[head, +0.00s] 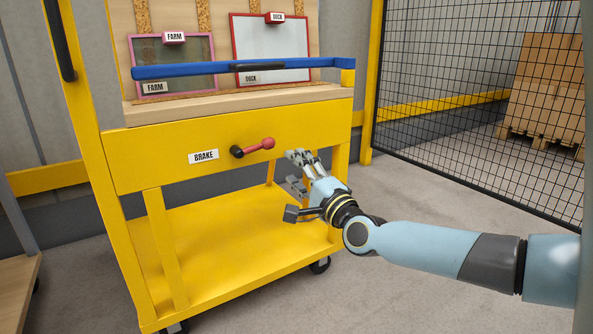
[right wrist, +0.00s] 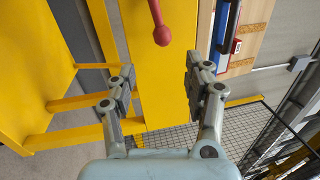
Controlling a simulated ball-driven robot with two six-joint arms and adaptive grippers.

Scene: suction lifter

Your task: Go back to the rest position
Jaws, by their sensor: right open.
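My right gripper (head: 293,172) is open and empty in the head view, in front of the yellow cart (head: 290,128) and just right of and below its brake lever. In the right wrist view its two fingers (right wrist: 163,90) are spread apart with nothing between them. The brake lever (head: 258,147) is red with a dark pivot and points right and slightly up, next to the BRAKE label (head: 203,157). The lever's red knob (right wrist: 162,35) shows beyond the fingertips in the right wrist view, apart from them. My left gripper is in neither view.
A blue bar (head: 200,70) runs across the cart's top, before the FARM board (head: 190,53) and DOCK board (head: 290,55). A black mesh fence (head: 450,90) stands behind at right, with cartons (head: 548,85) beyond. Grey floor (head: 420,190) is clear at right.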

